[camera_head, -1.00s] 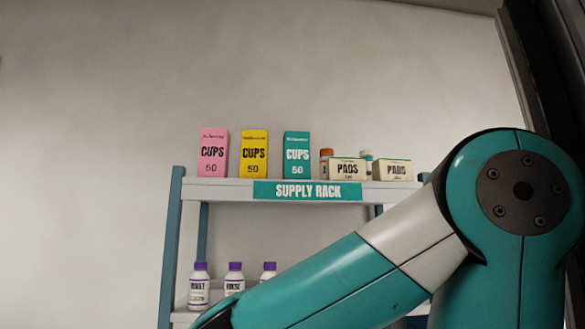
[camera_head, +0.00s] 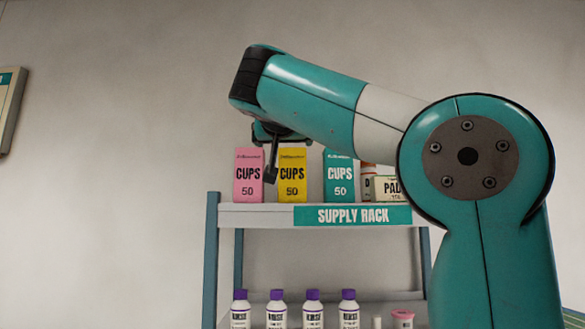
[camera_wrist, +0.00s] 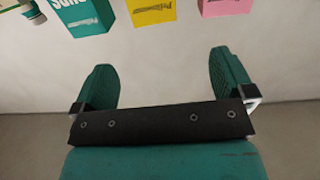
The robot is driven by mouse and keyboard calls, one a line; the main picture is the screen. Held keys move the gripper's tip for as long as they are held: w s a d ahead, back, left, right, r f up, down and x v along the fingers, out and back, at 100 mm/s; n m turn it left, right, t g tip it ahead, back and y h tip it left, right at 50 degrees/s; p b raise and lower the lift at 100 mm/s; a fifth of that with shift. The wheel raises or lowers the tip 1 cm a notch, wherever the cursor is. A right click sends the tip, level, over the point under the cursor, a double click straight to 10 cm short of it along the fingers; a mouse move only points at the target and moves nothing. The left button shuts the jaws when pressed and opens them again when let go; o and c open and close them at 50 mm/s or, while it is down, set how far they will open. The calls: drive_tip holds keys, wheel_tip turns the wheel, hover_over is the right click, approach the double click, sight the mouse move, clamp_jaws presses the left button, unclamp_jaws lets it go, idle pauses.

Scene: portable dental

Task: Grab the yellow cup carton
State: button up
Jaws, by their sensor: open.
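The yellow cup carton (camera_head: 293,178) stands upright on the top shelf of the supply rack, between a pink cup carton (camera_head: 248,180) and a teal cup carton (camera_head: 339,182). My gripper (camera_head: 271,172) hangs in front of the pink and yellow cartons in the head view. In the wrist view my gripper (camera_wrist: 174,78) is open, with nothing between its fingers. The yellow carton (camera_wrist: 152,11) shows there beyond the fingers at the top edge, partly cut off. The teal carton (camera_wrist: 82,16) is to its left and the pink carton (camera_wrist: 226,6) to its right.
The supply rack (camera_head: 262,215) has a PADS box (camera_head: 389,189) right of the cartons, partly behind my arm. White bottles with purple caps (camera_head: 277,310) and a pink-lidded jar (camera_head: 402,318) stand on the lower shelf.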

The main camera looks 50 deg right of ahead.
sight(292, 153)
drive_tip(key=p+x, duration=0.1)
drive_tip(key=x, duration=0.3)
drive_tip(key=p+x, duration=0.1)
drive_tip(key=x, duration=0.2)
drive_tip(key=p+x, duration=0.2)
drive_tip(key=x, duration=0.2)
drive_tip(key=shift+s+d+r, duration=0.2)
drive_tip(key=shift+d+r, duration=0.1)
drive_tip(key=shift+d, duration=0.25)
drive_tip(key=p+x, duration=0.3)
drive_tip(key=x, duration=0.2)
drive_tip(key=shift+s+p, duration=0.15)
drive_tip(key=shift+p, duration=0.15)
drive_tip(key=shift+w+d+f, duration=0.2)
drive_tip(key=shift+w+d, duration=0.1)
drive_tip(key=shift+d, duration=0.05)
drive_tip(key=c, duration=1)
drive_tip(key=shift+c, duration=0.7)
drive_tip(key=shift+r, duration=0.1)
